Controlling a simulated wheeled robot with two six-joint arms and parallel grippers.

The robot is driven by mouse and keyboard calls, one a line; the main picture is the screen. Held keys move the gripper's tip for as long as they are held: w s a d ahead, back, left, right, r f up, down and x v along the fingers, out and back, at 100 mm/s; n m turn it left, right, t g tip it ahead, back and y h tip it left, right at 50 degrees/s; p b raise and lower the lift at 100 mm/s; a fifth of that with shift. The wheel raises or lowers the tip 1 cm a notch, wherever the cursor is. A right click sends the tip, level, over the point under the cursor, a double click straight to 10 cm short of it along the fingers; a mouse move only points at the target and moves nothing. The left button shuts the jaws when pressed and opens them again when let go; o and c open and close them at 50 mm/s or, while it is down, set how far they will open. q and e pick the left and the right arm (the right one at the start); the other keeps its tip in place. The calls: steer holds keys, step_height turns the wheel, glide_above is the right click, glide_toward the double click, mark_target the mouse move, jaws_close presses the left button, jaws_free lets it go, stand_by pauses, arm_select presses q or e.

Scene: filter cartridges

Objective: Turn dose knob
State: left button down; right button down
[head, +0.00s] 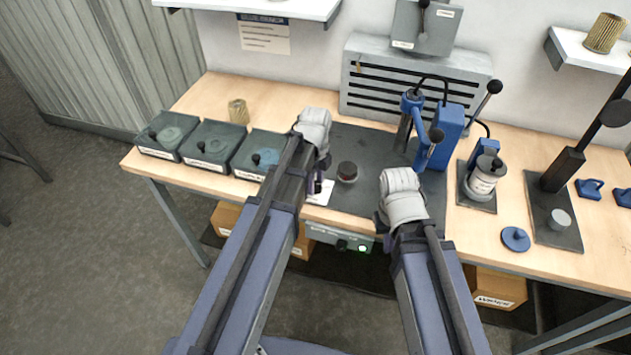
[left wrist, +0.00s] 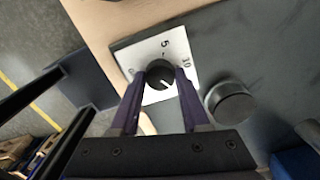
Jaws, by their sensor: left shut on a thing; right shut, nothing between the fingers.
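The dose knob (left wrist: 160,75) is a small black dial with a white pointer line. It sits on a white scale plate (left wrist: 180,45) marked 0, 5 and 10. The pointer line runs toward the lower right of the left wrist view, away from the 5. My left gripper (left wrist: 160,88) is shut on the knob, one purple finger on each side. In the head view my left gripper (head: 318,184) is over the plate (head: 325,197), and the knob is mostly hidden. My right gripper (head: 386,243) is shut and empty by the bench's front edge, partly hidden by its wrist.
A round dark-topped cap (head: 347,172) stands on the dark mat (head: 352,143) close beside the plate. Several grey trays (head: 205,146) are at the left. A panel (head: 338,238) with a green light hangs below the front edge.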

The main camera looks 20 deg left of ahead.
stand_by(0.5)
arm_select(q)
steer(key=shift+c, duration=1.9)
jaws_free()
steer(key=shift+r, duration=0.1)
step_height(320, 180, up, 8)
steer(key=p, duration=0.8)
steer(key=shift+f, duration=0.2)
